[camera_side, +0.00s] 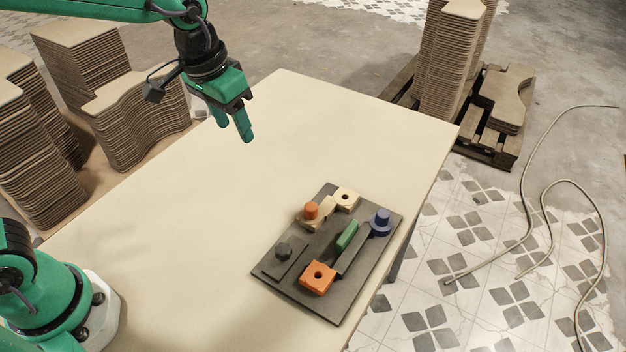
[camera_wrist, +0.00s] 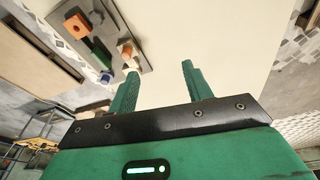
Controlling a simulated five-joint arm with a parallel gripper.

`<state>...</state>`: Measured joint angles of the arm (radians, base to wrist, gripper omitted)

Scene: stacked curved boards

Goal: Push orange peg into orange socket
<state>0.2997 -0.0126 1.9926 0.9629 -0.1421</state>
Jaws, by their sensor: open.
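The orange peg (camera_side: 311,211) stands upright on a tan wooden piece on a dark board (camera_side: 328,312). The orange socket (camera_side: 318,278) is a square block with a round hole in its top, near the board's front corner; the hole looks empty. My gripper (camera_side: 235,130) is open and empty, high above the table to the upper left of the board. In the wrist view, the spread fingers (camera_wrist: 160,70) show nothing between them. The orange socket (camera_wrist: 77,25) and the peg (camera_wrist: 126,49) show there at upper left, beyond the fingers.
The board also carries a blue peg (camera_side: 382,217), a green block (camera_side: 347,235), a pale block with a hole (camera_side: 346,196) and a dark knobbed piece (camera_side: 284,251). The pale table (camera_side: 190,230) is clear left of the board. Curved board stacks (camera_side: 135,115) stand beyond the table.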

